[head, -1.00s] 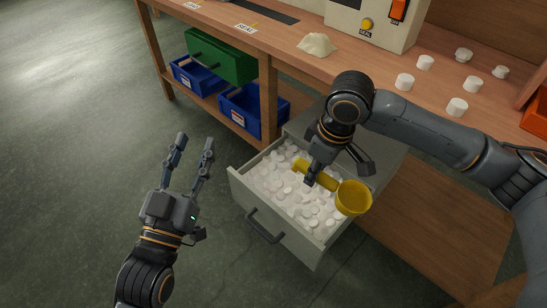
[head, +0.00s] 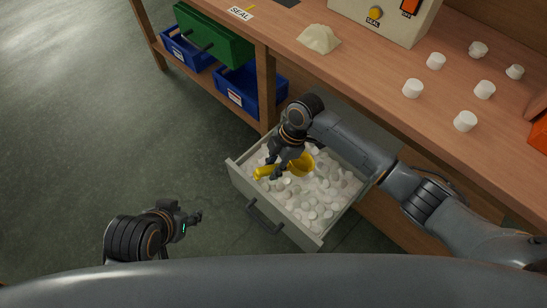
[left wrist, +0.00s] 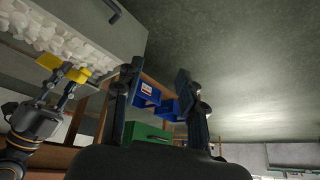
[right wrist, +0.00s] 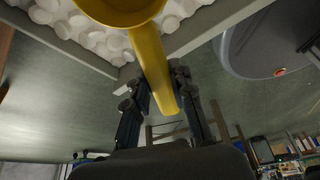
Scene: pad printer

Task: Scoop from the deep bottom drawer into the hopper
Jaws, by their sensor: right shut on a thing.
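The deep bottom drawer (head: 312,238) stands open below the bench and holds many white round pieces. A yellow scoop (head: 302,164) is in the drawer, its cup low over the pieces at the back left. My right gripper (head: 277,172) is shut on the scoop's handle, which also shows between its fingers in the right wrist view (right wrist: 160,80). Whether pieces are in the cup is hidden. My left gripper (head: 198,216) is over the floor left of the drawer, empty, its fingers apart in the left wrist view (left wrist: 158,80). I cannot identify the hopper.
The floor left is clear.

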